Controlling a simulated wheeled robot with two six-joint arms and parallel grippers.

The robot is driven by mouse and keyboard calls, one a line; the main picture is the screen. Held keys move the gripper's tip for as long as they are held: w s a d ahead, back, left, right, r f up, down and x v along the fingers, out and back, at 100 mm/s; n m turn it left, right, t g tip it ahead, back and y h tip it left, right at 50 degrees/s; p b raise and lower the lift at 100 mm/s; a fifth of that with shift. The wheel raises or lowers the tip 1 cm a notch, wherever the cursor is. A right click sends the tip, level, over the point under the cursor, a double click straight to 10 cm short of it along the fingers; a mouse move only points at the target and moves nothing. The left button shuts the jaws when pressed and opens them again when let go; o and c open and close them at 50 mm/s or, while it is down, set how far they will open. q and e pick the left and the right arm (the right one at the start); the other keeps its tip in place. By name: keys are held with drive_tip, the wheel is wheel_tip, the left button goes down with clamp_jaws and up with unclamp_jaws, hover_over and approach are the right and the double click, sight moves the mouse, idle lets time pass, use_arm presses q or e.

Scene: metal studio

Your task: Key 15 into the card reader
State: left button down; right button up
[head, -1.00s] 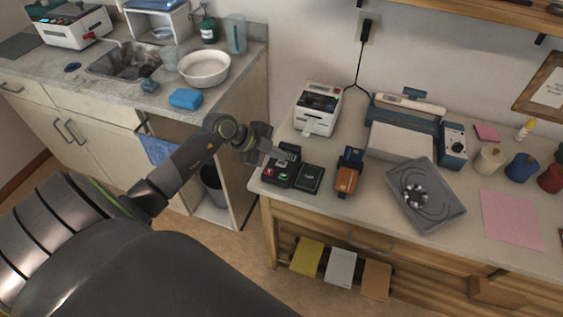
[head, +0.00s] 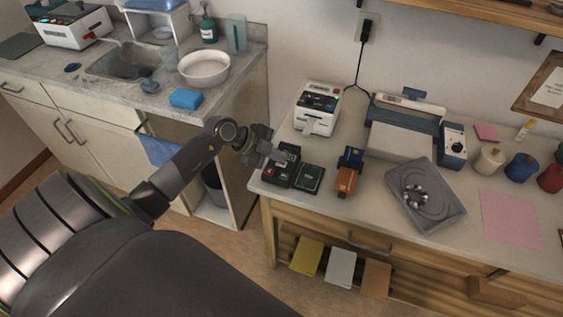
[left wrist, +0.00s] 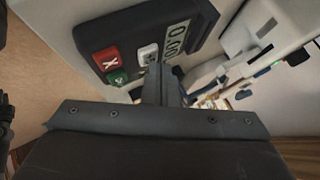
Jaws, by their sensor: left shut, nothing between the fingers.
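The card reader (head: 268,178) is a small dark keypad device at the left front of the counter. In the left wrist view the reader (left wrist: 130,38) shows a red X key (left wrist: 110,60), a green key (left wrist: 118,77), a white key (left wrist: 148,54) and a pale display (left wrist: 177,40) with digits that look like zeros. My left gripper (head: 278,157) is shut and empty over the reader. In the left wrist view its fingertips (left wrist: 158,72) are close by the white key and hide other keys. I cannot tell whether they touch. My right gripper is not in view.
A dark flat box (head: 309,178) lies right beside the reader. An orange and blue item (head: 346,180), a white printer-like machine (head: 318,108) and a grey tray (head: 440,212) stand nearby. The counter's front edge is close to the reader.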

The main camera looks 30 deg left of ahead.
use_arm(q)
drive_tip(key=shift+f, duration=0.45)
idle(0.5)
drive_tip(key=shift+r, duration=0.1)
drive_tip(key=shift+r+p, duration=0.8)
drive_tip(key=shift+p, duration=0.3)
drive_tip(key=shift+r+p, duration=0.1)
drive_tip(key=shift+p, duration=0.3)
drive_tip(key=shift+f, duration=0.3)
drive_tip(key=shift+f, duration=0.25)
